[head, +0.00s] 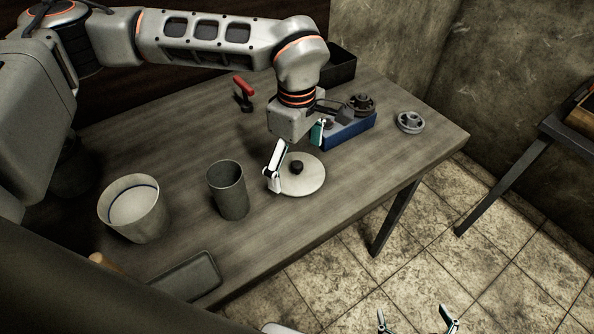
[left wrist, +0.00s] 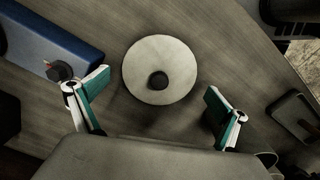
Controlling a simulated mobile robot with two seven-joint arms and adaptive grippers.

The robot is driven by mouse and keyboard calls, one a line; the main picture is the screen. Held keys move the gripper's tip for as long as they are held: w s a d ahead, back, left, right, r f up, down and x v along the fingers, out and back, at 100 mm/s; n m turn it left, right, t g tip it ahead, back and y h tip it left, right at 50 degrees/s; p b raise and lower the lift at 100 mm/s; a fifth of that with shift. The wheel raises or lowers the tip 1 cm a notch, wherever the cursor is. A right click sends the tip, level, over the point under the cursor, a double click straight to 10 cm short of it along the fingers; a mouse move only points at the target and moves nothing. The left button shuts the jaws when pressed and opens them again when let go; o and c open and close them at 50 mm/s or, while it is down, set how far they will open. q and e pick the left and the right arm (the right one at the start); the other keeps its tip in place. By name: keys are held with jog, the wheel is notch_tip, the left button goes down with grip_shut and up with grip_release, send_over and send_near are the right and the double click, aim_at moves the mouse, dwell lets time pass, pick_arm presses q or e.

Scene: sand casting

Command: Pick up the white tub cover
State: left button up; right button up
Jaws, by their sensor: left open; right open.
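The white tub cover (head: 312,178) is a pale round disc with a dark knob in its middle. It lies flat on the wooden table. It also shows whole in the left wrist view (left wrist: 160,52), a little beyond the fingers. My left gripper (head: 296,154) is open and empty, above the cover, with its fingers spread wide. In the left wrist view its fingertips (left wrist: 158,92) stand on either side below the knob. I cannot tell the exact height. My right gripper (head: 418,318) is open and empty at the bottom edge of the head view, away from the table.
A white tub (head: 132,222) and a grey cup (head: 230,192) stand left of the cover. A blue box (head: 352,132) lies close behind it, with a grey flanged part (head: 410,122) to the right. A red-handled tool (head: 243,88) is farther back. The front right tabletop is clear.

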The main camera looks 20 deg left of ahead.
pick_arm(q)
jog(key=shift+f, duration=0.55)
